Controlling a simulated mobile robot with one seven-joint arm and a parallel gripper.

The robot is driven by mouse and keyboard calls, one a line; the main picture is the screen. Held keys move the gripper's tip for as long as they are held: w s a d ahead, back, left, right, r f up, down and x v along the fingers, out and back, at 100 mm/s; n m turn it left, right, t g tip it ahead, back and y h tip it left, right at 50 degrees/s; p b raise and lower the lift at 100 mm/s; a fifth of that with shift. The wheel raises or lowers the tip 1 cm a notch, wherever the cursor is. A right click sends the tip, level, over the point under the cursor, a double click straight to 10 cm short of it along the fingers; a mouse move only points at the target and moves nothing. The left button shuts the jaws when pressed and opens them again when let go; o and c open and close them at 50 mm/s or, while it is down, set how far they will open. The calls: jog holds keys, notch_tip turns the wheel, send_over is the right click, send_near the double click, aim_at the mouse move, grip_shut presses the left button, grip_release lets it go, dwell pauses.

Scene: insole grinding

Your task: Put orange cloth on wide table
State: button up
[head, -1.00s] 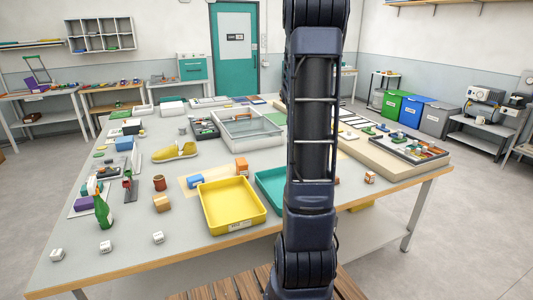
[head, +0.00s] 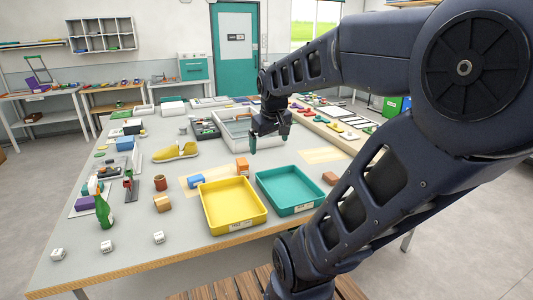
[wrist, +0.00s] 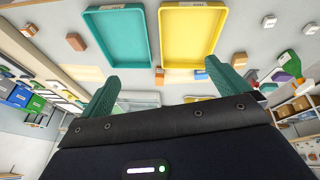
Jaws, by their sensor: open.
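The wide grey table (head: 125,240) with a wood edge fills the middle of the head view. My gripper (head: 269,146) hangs over it, behind the teal tray, with its jaws apart and nothing between them. Its teal fingers (wrist: 161,72) also show spread in the wrist view. I cannot make out an orange cloth in either view. A small orange block (head: 242,164) stands on the table behind the yellow tray, left of my gripper.
A yellow tray (head: 212,229) and a teal tray (head: 272,209) stand side by side near the front edge. A yellow shoe (head: 174,153), a green bottle (head: 103,214) and several small blocks are to the left. The front left tabletop is mostly clear.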

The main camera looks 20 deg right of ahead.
jog(key=s+a+m, duration=0.2)
jog(key=s+a, duration=0.1)
jog(key=s, duration=0.3)
jog(key=shift+s+a+f+y, duration=0.2)
jog(key=shift+a+f+y, duration=0.15)
jog(key=shift+a+y, duration=0.05)
